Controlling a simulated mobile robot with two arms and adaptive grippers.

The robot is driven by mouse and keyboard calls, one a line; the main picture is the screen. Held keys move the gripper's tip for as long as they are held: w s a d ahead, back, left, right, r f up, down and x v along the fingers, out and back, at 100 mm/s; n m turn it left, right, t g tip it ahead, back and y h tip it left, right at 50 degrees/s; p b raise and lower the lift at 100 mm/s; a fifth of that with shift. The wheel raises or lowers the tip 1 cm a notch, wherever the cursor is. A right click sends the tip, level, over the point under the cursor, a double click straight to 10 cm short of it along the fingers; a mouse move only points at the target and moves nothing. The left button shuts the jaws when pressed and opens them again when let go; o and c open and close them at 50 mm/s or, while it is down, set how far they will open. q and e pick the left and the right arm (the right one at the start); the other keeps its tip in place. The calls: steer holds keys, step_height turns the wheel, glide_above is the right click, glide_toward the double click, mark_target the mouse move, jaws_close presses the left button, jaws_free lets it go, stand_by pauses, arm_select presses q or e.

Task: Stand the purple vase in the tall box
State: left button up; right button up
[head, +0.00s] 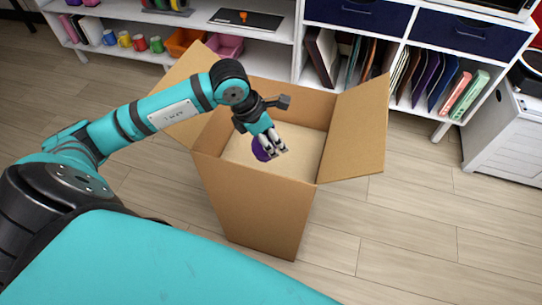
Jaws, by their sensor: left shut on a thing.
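The tall cardboard box (250,205) stands open on the floor, with flaps spread to the left and right. My left gripper (273,153) is over the box's opening, pointing down, and is shut on the purple vase (258,149). Only a small purple part of the vase shows beside the fingers; the gripper hides the rest. I cannot tell how far the vase is above the box's bottom or whether it touches it. My right gripper is not in view.
White shelves with mugs, an orange bin (186,42), a pink bin (227,46), books and navy drawers stand behind the box. A white cabinet (505,140) is at the right. The wooden floor (420,220) right of the box is clear.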

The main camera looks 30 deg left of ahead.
arm_select(q)
steer(key=a+f+n+b, duration=0.1)
steer(key=n, duration=0.1)
steer(key=w+f+n+y+b, duration=0.1)
steer(key=n, duration=0.1)
steer(key=shift+w+a+t, duration=0.2)
steer(key=shift+a+t, duration=0.2)
step_height(320, 180, down, 10)
steer(key=shift+a+r+b, duration=0.1)
steer(key=shift+r+b, duration=0.1)
steer(key=shift+b, duration=0.6)
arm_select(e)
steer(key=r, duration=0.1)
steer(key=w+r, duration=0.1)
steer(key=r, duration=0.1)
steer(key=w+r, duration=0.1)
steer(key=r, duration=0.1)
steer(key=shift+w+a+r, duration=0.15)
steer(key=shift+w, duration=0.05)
arm_select(q)
steer(key=shift+f, duration=0.1)
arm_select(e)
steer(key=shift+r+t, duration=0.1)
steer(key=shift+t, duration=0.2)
arm_select(q)
steer(key=o, duration=1.2)
steer(key=shift+c, duration=0.2)
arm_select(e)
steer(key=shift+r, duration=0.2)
